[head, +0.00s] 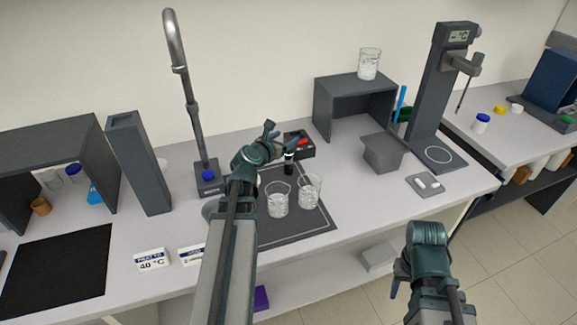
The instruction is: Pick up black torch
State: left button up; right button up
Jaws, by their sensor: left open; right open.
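A small dark upright item with a pale band, which looks like the black torch (289,166), stands near the back of the dark mat, in front of a black tray. My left gripper (279,141) reaches over the mat from the front, with its open fingers just above and left of the torch's top. I cannot tell whether they touch it. No object shows between the fingers. My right gripper (395,288) hangs low in front of the bench at the right. It is open, and its fingers are mostly hidden by its own arm.
Two glass beakers (309,192) stand on the mat (300,232) in front of the torch. The black tray (305,151) holds a red item. A tall tap (193,110) rises at left; a grey shelf box (338,112) and dark grey container (382,153) stand right.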

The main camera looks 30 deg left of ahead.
aim_at(287, 154)
pick_arm(q)
jog(key=shift+n, duration=0.3)
jog(key=f+b, duration=0.8)
jog(key=shift+a, duration=0.3)
jog(key=b+x, duration=0.2)
jog(key=x, duration=0.5)
jog(key=shift+w, duration=0.25)
jog(key=shift+c, duration=0.3)
grip_shut()
